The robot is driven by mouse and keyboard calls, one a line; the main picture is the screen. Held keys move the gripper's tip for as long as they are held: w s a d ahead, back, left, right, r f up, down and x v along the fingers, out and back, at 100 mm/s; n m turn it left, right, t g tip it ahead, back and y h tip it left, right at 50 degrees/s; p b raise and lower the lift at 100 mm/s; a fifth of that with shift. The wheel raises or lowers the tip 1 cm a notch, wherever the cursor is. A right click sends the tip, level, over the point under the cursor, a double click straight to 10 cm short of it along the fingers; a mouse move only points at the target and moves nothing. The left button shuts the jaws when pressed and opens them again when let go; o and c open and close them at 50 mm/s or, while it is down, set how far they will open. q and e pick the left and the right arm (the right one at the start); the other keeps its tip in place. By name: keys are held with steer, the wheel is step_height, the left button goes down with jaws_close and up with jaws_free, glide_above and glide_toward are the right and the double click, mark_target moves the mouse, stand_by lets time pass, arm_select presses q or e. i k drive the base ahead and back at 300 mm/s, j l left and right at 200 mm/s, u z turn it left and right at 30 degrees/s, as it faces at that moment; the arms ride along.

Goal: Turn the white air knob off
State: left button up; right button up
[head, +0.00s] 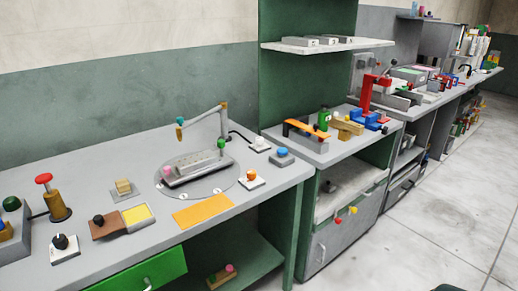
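Several small controls stand on the grey bench, and I cannot tell for certain which is the white air knob. A white square base with a black knob (61,246) sits at the front left. A white base with an orange knob (251,179) sits near the right end. A small white block with a light top (260,143) sits behind it, with a dark cable running to it. The knobs' pointer positions are too small to read. Neither of my grippers is in view.
The grey bench (110,263) also holds a red mushroom button on a brown post (54,198), a grey fixture on a round plate (195,168) and an orange mat (203,210). A green drawer (150,272) is below. Floor (440,215) is clear at right.

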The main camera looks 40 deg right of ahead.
mark_target(260, 140)
steer(key=i+l, duration=0.1)
steer(key=l, duration=0.25)
steer(key=i+l, duration=0.15)
steer(key=l, duration=0.25)
steer(key=i+l, duration=0.1)
steer(key=l, duration=0.25)
steer(key=i+l, duration=0.15)
steer(key=l, duration=0.25)
steer(key=i+l, duration=0.1)
steer(key=l, duration=0.25)
steer(key=i+l, duration=0.1)
steer(key=l, duration=0.3)
steer(key=i+l, duration=0.15)
steer(key=l, duration=0.2)
steer(key=k+z, duration=0.05)
